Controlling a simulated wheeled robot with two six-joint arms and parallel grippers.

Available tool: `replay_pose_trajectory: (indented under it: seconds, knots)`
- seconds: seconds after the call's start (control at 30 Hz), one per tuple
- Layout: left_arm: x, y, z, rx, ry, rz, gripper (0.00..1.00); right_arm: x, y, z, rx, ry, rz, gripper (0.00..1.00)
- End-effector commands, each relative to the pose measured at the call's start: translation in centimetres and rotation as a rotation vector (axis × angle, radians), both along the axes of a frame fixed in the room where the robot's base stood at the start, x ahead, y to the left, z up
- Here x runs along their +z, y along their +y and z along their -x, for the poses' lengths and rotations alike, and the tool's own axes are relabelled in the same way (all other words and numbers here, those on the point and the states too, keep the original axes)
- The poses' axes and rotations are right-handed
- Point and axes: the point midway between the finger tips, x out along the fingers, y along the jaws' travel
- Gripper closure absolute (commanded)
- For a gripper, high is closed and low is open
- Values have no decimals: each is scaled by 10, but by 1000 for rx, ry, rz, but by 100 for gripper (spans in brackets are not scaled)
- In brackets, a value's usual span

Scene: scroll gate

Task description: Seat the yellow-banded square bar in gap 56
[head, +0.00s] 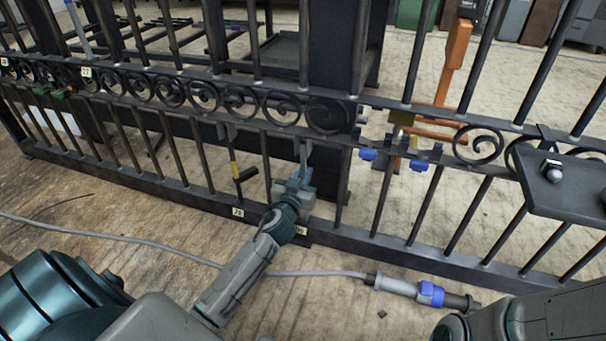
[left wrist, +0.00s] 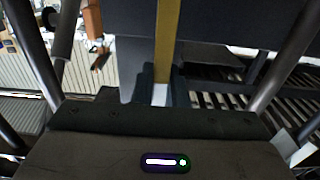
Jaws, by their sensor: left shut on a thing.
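My left gripper (head: 297,187) is at the gate's lower bars, low in the middle of the head view. It is shut on an upright bar, mostly hidden there by the gripper. In the left wrist view a yellow strip on the square bar (left wrist: 167,40) runs straight up from between the fingers (left wrist: 162,92). A small tag (head: 301,231) on the bottom rail below the gripper is partly covered, so its number is unclear. I cannot tell whether the bar's ends touch the rails. My right gripper is not in view.
A thin yellow-marked rod with a black grip (head: 245,174) hangs left of my gripper, above another tag (head: 238,212). Blue-ended fittings (head: 368,155) sit right of it. A dark plate with a knob (head: 552,168) juts out at right. A cable with a blue connector (head: 430,293) crosses the floor.

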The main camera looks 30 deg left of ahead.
Motion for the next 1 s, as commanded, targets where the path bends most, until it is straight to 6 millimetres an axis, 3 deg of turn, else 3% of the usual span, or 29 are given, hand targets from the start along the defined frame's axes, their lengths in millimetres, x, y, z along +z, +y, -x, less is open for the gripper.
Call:
replay_pose_trajectory:
  seconds: [0.37, 0.4, 0.5, 0.53, 0.83, 1.0]
  knots:
    - [-2, 1, -1, 2, 10, 2, 100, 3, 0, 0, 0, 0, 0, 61]
    - [-2, 1, -1, 2, 10, 2, 84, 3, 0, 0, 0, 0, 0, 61]
    - [-2, 1, -1, 1, 9, 2, 64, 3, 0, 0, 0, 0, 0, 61]
    - [-2, 1, -1, 1, 9, 2, 62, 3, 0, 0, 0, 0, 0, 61]
    - [-2, 0, 0, 1, 10, 2, 62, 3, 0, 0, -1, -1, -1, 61]
    - [-2, -4, 19, 0, 11, 2, 62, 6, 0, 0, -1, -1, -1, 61]
